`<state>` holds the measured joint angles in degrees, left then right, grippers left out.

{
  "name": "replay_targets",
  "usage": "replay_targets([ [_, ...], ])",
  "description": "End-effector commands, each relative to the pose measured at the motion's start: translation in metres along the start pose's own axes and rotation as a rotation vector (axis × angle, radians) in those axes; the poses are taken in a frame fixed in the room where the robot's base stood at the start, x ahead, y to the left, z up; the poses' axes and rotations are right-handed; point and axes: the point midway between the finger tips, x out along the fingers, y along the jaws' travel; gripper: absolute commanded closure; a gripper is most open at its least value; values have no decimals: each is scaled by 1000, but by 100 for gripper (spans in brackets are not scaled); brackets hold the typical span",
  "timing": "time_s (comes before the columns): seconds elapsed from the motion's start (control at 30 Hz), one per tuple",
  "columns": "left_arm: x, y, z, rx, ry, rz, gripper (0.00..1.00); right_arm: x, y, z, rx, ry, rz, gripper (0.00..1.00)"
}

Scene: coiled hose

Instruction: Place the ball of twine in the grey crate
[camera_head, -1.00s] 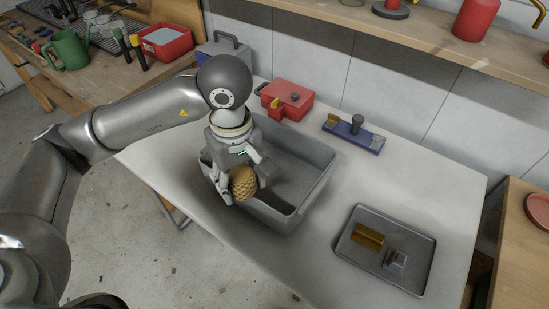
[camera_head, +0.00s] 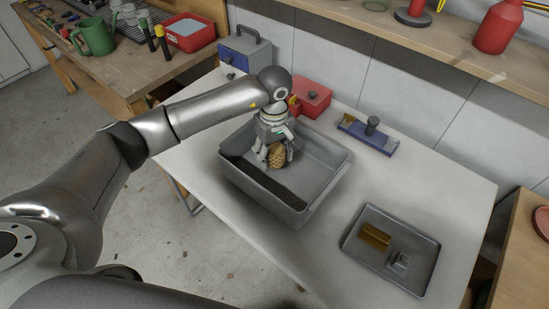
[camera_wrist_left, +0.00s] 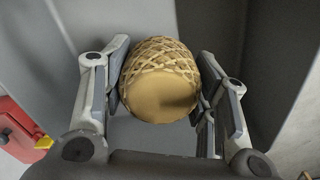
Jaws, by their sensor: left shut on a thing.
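The ball of twine (camera_head: 276,155) is tan with a criss-cross winding. My left gripper (camera_head: 275,152) is shut on it, one finger on each side. In the left wrist view the ball of twine (camera_wrist_left: 160,80) sits between the two finger pads, with grey crate walls around it. The grey crate (camera_head: 318,188) is an open bin on the white table. The gripper and ball are over or within its opening; I cannot tell whether the ball touches the crate's floor. My right gripper is not in view.
A red box (camera_head: 311,97) and a blue-grey case (camera_head: 243,52) stand behind the crate. A blue block with a knob (camera_head: 368,137) lies to the right. A grey tray (camera_head: 413,278) holds a brass piece and a small metal piece. The table's front left is bare.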

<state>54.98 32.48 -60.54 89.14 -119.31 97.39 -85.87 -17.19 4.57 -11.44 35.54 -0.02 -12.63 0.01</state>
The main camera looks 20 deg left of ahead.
Motion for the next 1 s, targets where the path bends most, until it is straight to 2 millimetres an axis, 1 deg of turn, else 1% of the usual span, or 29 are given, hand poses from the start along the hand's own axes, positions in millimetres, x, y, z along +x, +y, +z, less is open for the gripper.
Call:
replay_targets([
  [0.1,9,4,-4,0,-1,-3,71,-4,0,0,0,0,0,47],
  [0.2,23,2,-3,0,-3,-5,71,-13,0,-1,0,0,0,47],
  [0.3,33,3,-3,-1,-1,-1,71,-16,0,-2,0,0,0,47],
  [0.4,36,3,-4,0,0,0,71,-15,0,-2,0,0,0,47],
  [0.57,37,3,-4,0,0,0,71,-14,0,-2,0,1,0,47],
  [0.7,41,3,-4,0,1,0,71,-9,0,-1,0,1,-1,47],
  [0.73,40,3,-4,0,1,0,44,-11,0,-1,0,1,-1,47],
  [0.87,39,3,-4,0,1,0,28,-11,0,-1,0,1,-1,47],
  [0.9,39,3,-4,0,1,0,25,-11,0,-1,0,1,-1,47],
  [1.0,39,3,-4,0,1,0,25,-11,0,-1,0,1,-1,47],
])
